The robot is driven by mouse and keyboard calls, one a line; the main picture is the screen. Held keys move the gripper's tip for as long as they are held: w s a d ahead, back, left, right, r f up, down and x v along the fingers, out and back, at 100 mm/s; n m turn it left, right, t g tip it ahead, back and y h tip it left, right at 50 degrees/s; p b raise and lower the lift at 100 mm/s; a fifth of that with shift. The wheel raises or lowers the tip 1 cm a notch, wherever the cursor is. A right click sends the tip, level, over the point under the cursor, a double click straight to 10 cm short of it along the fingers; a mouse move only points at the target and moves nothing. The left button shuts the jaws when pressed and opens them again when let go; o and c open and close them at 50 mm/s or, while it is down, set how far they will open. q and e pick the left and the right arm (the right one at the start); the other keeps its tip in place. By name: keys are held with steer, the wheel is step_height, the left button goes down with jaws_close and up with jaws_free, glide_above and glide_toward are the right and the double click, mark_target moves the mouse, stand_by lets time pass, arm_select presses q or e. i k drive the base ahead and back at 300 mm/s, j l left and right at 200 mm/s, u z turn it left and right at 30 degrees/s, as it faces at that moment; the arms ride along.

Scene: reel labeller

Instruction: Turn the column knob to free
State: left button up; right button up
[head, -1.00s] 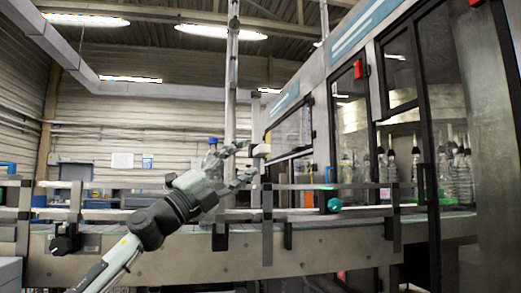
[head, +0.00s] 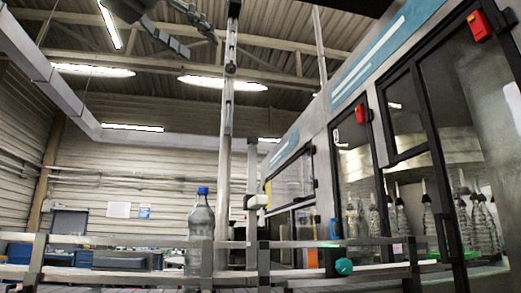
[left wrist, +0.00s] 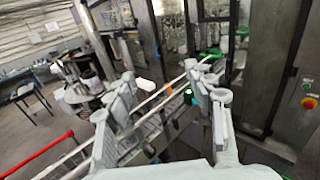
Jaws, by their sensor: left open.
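A grey vertical column (head: 228,120) stands behind the conveyor in the head view, with a small dark fitting (head: 230,69) high on it. I cannot tell whether this fitting is the knob, or read its setting. A teal round knob (head: 344,266) sits on the conveyor's front rail, right of the column. My left gripper (head: 199,45) is at the top edge of the head view, left of the column and apart from it. In the left wrist view its fingers (left wrist: 160,72) are spread with nothing held between them. My right gripper is out of view.
A clear bottle with a blue cap (head: 200,228) stands at the conveyor rails (head: 120,244). The labeller cabinet (head: 345,120) with dark-framed doors fills the right side. A red emergency button (left wrist: 309,103) shows in the left wrist view.

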mark_target(252, 141)
steer(key=i+l, duration=0.15)
steer(key=i, duration=0.4)
steer(key=i+l, duration=0.2)
steer(key=i, duration=0.35)
steer(key=i+l, duration=0.15)
steer(key=i, duration=0.4)
